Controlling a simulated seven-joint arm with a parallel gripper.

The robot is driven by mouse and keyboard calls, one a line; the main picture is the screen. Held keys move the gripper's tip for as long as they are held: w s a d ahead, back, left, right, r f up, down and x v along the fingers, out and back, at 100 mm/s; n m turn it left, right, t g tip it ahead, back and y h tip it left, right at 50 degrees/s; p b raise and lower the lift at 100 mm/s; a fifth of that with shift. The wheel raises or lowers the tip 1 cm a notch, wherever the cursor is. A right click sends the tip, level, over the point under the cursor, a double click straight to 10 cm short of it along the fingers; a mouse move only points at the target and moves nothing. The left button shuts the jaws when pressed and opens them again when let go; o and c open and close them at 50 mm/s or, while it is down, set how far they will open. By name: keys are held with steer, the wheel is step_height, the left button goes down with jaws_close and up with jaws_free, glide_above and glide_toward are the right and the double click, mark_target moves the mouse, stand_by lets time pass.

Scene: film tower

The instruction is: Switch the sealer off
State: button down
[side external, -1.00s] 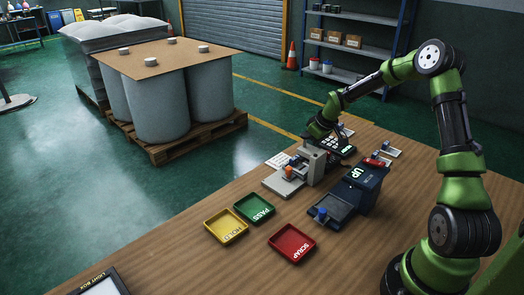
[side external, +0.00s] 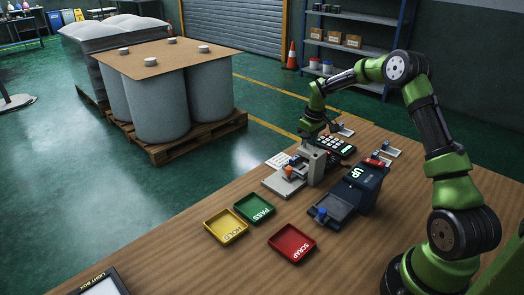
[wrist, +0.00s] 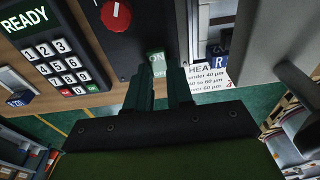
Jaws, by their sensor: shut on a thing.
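The sealer's black control panel (wrist: 120,45) fills the upper middle of the wrist view, with a red knob (wrist: 115,15) on it. Below the knob is a green switch (wrist: 157,58) marked ON. My gripper (wrist: 161,82) is at this switch, its two dark fingers shut on it; the contact itself is partly hidden. In the side external view my gripper (side external: 330,127) points down behind the grey sealer (side external: 313,165), and the switch is hidden there.
A keypad device (wrist: 57,60) with a lit READY display stands left of the panel. A printed HEAT card (wrist: 207,75) lies to the right. Yellow (side external: 226,226), green (side external: 254,208) and red (side external: 292,243) trays and a dark blue unit (side external: 363,187) stand nearer on the table.

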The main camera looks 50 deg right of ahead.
steer(key=c, duration=1)
jaws_free()
step_height(320, 180, up, 17)
steer(key=s, duration=0.1)
steer(key=shift+s, duration=0.35)
steer(key=shift+f, duration=0.15)
